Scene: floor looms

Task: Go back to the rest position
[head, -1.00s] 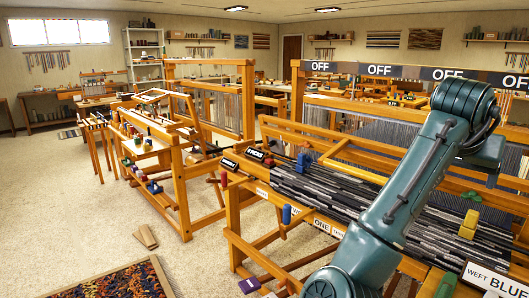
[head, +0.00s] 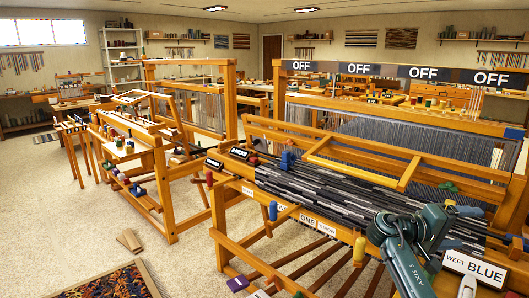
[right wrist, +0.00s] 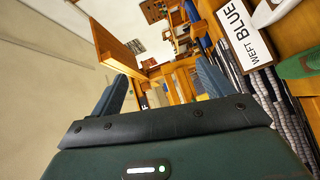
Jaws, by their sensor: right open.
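My right arm (head: 420,240) is in the lower right of the head view, folded over the right end of the near loom (head: 300,215). In the right wrist view my right gripper (right wrist: 160,76) is open, with its two dark fingers apart and nothing between them. The fingers point across the room, past the wooden loom frame. My left gripper is not in view.
A "WEFT BLUE" sign (head: 475,268) stands close beside my right arm; it also shows in the right wrist view (right wrist: 245,32). A second loom (head: 165,190) stands left. Bare carpet (head: 60,215) lies at the left.

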